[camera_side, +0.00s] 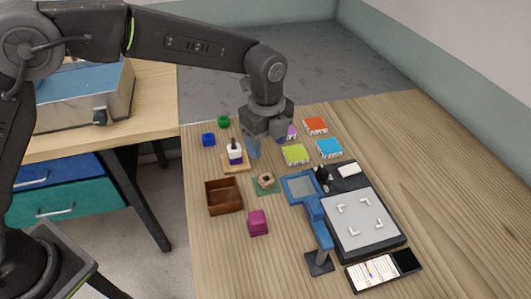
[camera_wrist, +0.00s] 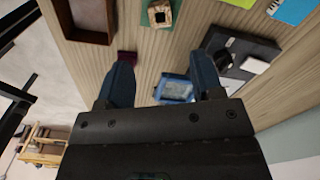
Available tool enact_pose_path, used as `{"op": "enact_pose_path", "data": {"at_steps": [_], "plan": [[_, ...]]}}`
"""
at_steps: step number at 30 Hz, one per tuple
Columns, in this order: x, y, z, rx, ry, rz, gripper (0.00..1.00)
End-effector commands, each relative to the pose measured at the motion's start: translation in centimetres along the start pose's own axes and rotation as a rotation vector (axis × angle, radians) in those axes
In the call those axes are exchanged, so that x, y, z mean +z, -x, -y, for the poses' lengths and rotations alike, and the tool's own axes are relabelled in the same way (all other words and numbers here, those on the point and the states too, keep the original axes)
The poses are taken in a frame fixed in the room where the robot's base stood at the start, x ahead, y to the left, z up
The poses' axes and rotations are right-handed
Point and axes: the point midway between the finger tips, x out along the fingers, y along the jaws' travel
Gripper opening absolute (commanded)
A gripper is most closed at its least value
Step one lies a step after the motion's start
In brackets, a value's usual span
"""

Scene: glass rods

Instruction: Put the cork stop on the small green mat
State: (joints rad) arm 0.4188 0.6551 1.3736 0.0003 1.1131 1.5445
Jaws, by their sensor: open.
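The cork stop (camera_side: 266,179) is a small tan block with a dark hollow in its top. It rests on the small green mat (camera_side: 259,191), between the brown box and the blue stand. The wrist view shows the cork stop (camera_wrist: 160,13) on the green mat (camera_wrist: 146,20) near the top edge, where the picture cuts it off. My gripper (camera_side: 262,146) is behind and above the mat in the side view. Its blue fingers (camera_wrist: 162,78) are apart with nothing held between them, and are clear of the cork stop. One finger is mostly hidden in the side view.
A brown open box (camera_side: 223,209) is left of the mat, and a magenta block (camera_side: 257,229) is in front. A blue stand (camera_side: 319,222) and a dark device (camera_side: 387,243) are at right. A wooden square (camera_side: 229,168) and coloured blocks are behind.

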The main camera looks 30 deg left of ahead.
Motion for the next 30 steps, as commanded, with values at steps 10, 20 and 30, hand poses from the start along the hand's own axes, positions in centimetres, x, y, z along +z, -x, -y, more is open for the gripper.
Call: {"op": "enact_pose_path", "data": {"at_steps": [10, 20, 30], "plan": [[0.1, 0.9, -0.1, -0.005, 0.010, 0.000, 0.61], [5.3, 9.4, -7.0, -0.137, 0.513, -0.023, 0.61], [9.3, 14.8, -20.4, -0.328, 1.273, -0.134, 0.61]]}}
